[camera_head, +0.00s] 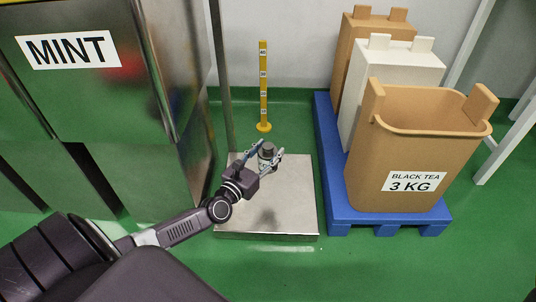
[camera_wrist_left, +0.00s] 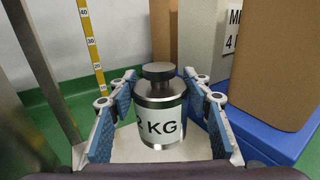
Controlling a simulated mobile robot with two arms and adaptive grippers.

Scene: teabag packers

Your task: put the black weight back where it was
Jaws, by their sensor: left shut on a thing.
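A grey metal weight (camera_head: 267,150) with a dark knob on top is over the far part of the steel platform (camera_head: 290,215). My left gripper (camera_head: 271,153) is shut on it, one finger on each side. In the left wrist view the weight (camera_wrist_left: 160,100) stands upright between the blue finger pads, with a white label that reads KG; the figure before it is partly hidden. I cannot tell whether its base touches the platform. My right gripper is not in view.
A yellow graduated post (camera_head: 263,85) stands behind the platform. A blue pallet (camera_head: 385,220) on the right bears a brown BLACK TEA 3 KG container (camera_head: 405,150) and other containers. A steel cabinet labelled MINT (camera_head: 100,90) is on the left. Green floor is clear in front.

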